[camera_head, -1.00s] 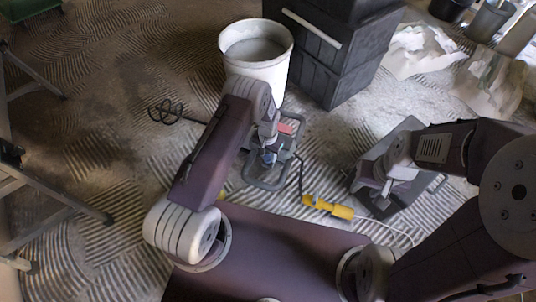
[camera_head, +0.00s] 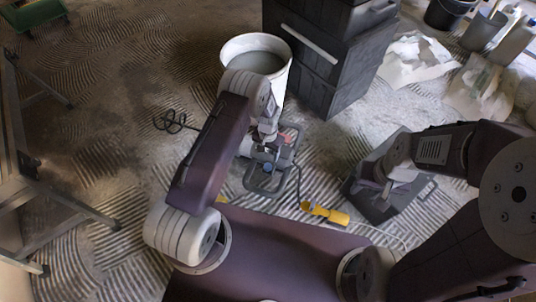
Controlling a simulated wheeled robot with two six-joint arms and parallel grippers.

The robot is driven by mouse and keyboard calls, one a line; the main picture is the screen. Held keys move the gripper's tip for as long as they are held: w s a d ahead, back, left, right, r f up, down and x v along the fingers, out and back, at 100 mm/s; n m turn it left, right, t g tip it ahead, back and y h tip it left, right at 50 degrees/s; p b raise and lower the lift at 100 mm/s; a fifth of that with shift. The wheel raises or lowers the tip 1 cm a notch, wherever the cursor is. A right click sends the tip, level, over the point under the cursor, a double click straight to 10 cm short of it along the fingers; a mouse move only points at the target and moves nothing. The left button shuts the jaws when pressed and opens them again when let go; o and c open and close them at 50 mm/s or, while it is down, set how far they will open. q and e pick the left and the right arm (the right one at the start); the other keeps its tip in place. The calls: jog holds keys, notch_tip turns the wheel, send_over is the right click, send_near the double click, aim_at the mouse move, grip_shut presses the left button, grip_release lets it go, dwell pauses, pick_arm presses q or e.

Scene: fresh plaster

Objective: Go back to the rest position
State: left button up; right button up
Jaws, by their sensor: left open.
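My left arm reaches forward from the lower left, bent at the elbow. Its gripper (camera_head: 268,152) is open above a grey tubular-framed tool (camera_head: 262,192) on the floor and covers part of it; whether the two touch I cannot tell. My right arm comes in from the right. Its gripper (camera_head: 384,188) hangs over a dark grey flat tray (camera_head: 401,204), and its fingers are too small and partly hidden to read.
A white bucket (camera_head: 279,88) of grey material stands just beyond my left arm, with black stacked toolboxes (camera_head: 345,85) beside it. A yellow connector (camera_head: 325,213) with cable lies ahead. A metal stand (camera_head: 70,203) is at left. Crumpled sacks (camera_head: 415,58) lie at the back right.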

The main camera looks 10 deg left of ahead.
pick_arm(q)
jog(key=shift+f, duration=0.15)
jog(key=w+a+r+t+p, duration=0.1)
jog(key=w+r+t+p, duration=0.35)
jog(key=r, duration=1.15)
jog(key=s+a+r+n+g, duration=0.1)
jog(key=s+r, duration=0.2)
jog(key=r, duration=0.4)
jog(key=s+a+r, duration=0.1)
jog(key=s+r, duration=0.2)
jog(key=r, duration=0.3)
jog(key=s+a+r+n+g+p, duration=0.1)
jog(key=s+n+g+p, duration=0.1)
jog(key=s, duration=1.5)
notch_tip(320, 180, up, 37)
jog(key=p, duration=3.6)
jog(key=shift+a, duration=0.2)
